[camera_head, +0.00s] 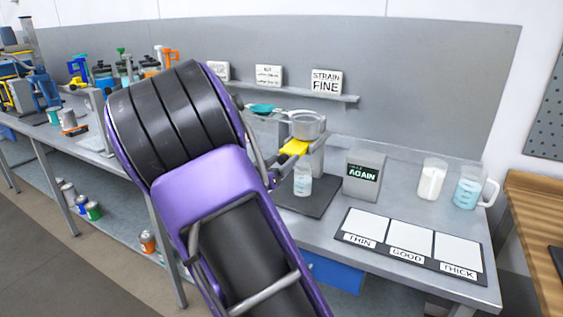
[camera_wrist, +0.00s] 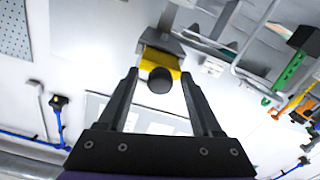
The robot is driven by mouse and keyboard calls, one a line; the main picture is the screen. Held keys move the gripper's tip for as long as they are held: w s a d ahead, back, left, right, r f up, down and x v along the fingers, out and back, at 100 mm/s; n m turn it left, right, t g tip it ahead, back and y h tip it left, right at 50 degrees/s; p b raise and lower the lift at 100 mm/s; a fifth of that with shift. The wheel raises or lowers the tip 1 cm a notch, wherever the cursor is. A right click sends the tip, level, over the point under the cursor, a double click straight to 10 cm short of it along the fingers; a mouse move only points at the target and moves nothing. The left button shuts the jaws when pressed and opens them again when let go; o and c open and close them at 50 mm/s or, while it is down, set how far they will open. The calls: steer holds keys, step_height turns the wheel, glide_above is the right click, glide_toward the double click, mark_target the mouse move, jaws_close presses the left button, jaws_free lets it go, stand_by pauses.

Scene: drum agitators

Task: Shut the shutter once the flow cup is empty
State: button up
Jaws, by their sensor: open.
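The grey flow cup (camera_head: 307,124) stands raised on its stand at the back of the bench. The yellow shutter (camera_head: 294,147) shows just below it, and also in the wrist view (camera_wrist: 166,61) with a dark round knob (camera_wrist: 160,80) on it. My gripper (camera_wrist: 159,74) is open, its two fingers pointing at the shutter, one on each side of the knob. I cannot tell whether they touch it. A clear jar (camera_head: 302,184) stands below the cup on a dark mat. The inside of the cup is not clear enough to tell its contents.
A display box (camera_head: 363,175) reading AGAIN stands right of the jar. A beaker (camera_head: 431,180) and a jug of bluish liquid (camera_head: 468,188) stand farther right. A board (camera_head: 408,248) marked THIN, GOOD, THICK lies in front. A sign shelf (camera_head: 345,98) runs behind.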

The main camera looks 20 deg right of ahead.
jaws_close()
stand_by(1.4)
